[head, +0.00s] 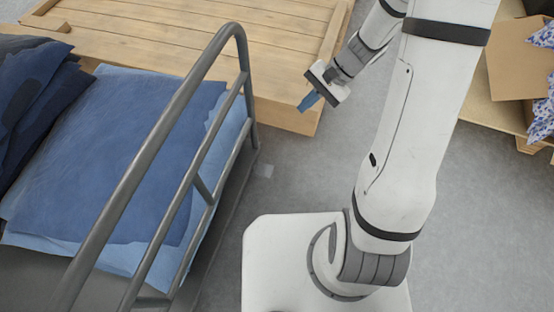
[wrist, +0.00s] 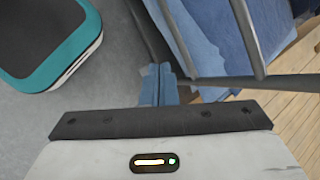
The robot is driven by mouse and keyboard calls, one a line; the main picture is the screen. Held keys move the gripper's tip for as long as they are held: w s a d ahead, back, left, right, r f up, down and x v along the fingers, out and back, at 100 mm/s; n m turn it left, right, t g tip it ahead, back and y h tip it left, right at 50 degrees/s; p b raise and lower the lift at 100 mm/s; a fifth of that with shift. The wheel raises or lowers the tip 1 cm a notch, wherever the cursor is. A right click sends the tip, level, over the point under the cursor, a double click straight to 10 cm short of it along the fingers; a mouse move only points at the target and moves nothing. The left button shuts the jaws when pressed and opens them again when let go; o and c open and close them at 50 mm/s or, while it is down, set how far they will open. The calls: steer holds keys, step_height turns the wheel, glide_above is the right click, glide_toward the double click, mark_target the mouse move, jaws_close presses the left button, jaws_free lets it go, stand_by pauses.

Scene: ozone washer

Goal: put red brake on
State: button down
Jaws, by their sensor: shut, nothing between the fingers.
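No red brake shows in either view. My gripper (head: 309,101) has blue fingers that are shut and empty. In the head view it hangs to the right of the grey tubular rail (head: 183,165) of a cart, near the corner of a wooden platform. In the wrist view the shut fingers of my gripper (wrist: 158,84) point toward the floor beside the cart's rail (wrist: 246,32). The cart's wheels are hidden in the head view.
Folded blue denim (head: 110,150) lies on the cart behind the rail. The wooden platform (head: 190,40) spans the back. Grey floor (head: 280,180) lies clear between cart and arm.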

mark_target(264, 170)
step_height(264, 170, down, 55)
steer(key=w+d+m+t+y+b, duration=0.1)
steer(key=m+t+y+b, duration=0.15)
steer(key=m+b, duration=0.5)
steer(key=w+m+t+y+b, duration=0.2)
steer(key=m+t+b, duration=0.2)
steer(key=m+b, duration=0.4)
steer(key=s+f+b+x, duration=0.1)
steer(key=b+x, duration=0.3)
steer(key=x, duration=0.5)
steer(key=shift+n+g+h, duration=0.25)
steer(key=shift+n, duration=0.2)
steer(key=shift+w+a+r+b, duration=0.1)
steer(key=shift+a+r+b, duration=0.1)
steer(key=shift+r, duration=0.5)
steer(key=shift+w+a+r+b, duration=0.1)
steer(key=shift+w+r+b, duration=0.05)
steer(key=shift+r, duration=0.6)
steer(key=shift+w+a+r+b, duration=0.1)
steer(key=shift+r+b, duration=0.1)
steer(key=shift+r, duration=0.5)
